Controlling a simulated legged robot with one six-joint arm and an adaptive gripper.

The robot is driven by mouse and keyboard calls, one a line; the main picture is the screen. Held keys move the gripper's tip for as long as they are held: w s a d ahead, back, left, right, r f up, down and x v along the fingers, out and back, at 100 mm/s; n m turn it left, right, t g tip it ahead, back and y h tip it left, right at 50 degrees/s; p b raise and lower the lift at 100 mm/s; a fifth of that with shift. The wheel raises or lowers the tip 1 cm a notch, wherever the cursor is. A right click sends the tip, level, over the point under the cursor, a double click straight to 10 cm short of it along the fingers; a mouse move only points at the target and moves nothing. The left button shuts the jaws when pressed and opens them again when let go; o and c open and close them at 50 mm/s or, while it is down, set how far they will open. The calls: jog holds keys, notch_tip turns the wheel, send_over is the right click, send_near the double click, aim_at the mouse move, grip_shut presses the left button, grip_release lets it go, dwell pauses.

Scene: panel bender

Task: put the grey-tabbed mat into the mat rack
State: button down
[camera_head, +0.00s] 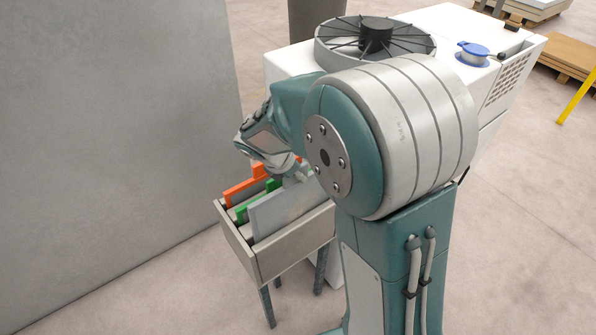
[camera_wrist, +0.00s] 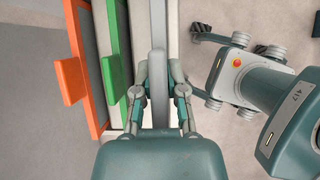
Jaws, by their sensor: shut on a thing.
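The grey-tabbed mat (camera_head: 284,210) stands upright in or just above the front slot of the mat rack (camera_head: 290,257). Its lower edge is hidden behind the rack's front wall, so I cannot tell whether it rests on the bottom. In the wrist view the mat (camera_wrist: 158,25) is a thin grey strip seen from above. My gripper (camera_wrist: 161,75) is shut on its grey tab, between the two fingers. In the head view my arm hides most of the gripper.
An orange-tabbed mat (camera_wrist: 77,60) and a green-tabbed mat (camera_wrist: 117,50) stand in the rack to the left of the grey one. A large grey panel (camera_head: 110,130) rises at the left. A white machine (camera_head: 285,65) with a round fan stands behind my arm.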

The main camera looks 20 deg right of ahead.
aim_at(298, 198)
jog(key=shift+f, duration=4.55)
jog(key=c, duration=0.6)
grip_release()
jog(key=v, duration=1.2)
jog(key=shift+a, duration=0.1)
